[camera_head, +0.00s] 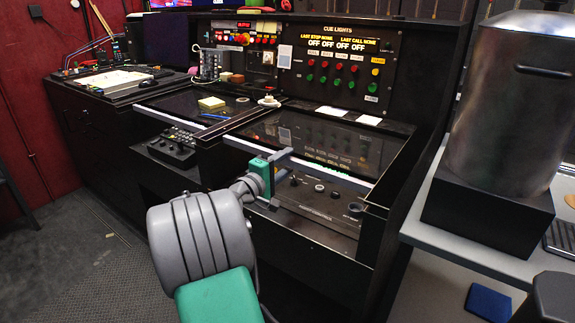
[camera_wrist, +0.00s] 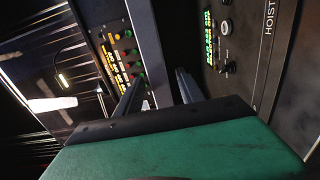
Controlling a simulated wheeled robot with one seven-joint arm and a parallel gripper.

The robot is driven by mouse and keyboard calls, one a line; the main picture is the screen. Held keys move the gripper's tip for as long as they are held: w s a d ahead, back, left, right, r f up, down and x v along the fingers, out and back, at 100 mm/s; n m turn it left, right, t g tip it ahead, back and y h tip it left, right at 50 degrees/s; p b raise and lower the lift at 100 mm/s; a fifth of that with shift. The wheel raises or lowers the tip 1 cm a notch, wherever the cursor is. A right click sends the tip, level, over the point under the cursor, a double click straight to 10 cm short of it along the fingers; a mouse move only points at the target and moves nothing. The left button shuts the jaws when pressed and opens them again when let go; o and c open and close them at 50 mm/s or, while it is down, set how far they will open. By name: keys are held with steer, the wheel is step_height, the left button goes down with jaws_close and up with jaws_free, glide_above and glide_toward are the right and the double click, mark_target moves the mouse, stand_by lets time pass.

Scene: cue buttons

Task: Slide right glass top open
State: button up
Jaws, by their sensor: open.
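The right glass top (camera_head: 320,138) is a dark, shiny pane on the right half of the black console, and it reflects lights from the panel behind it. A pale strip (camera_head: 240,144) runs along its front edge. My gripper (camera_head: 287,163) is at this front edge, over the control panel, with its fingers apart and nothing seen between them. In the wrist view its two dark fingers (camera_wrist: 158,85) straddle the console's front-edge area. I cannot tell whether a finger touches the glass or its frame.
A cue lights panel (camera_head: 340,65) with coloured buttons stands behind. Knobs fill the front control panel (camera_head: 325,205). A large metal cylinder (camera_head: 515,100) on a black base stands at right.

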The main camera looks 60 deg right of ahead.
steer(key=shift+s+d, duration=0.1)
steer(key=shift+d, duration=0.55)
steer(key=shift+c, duration=0.5)
jaws_close()
stand_by(0.5)
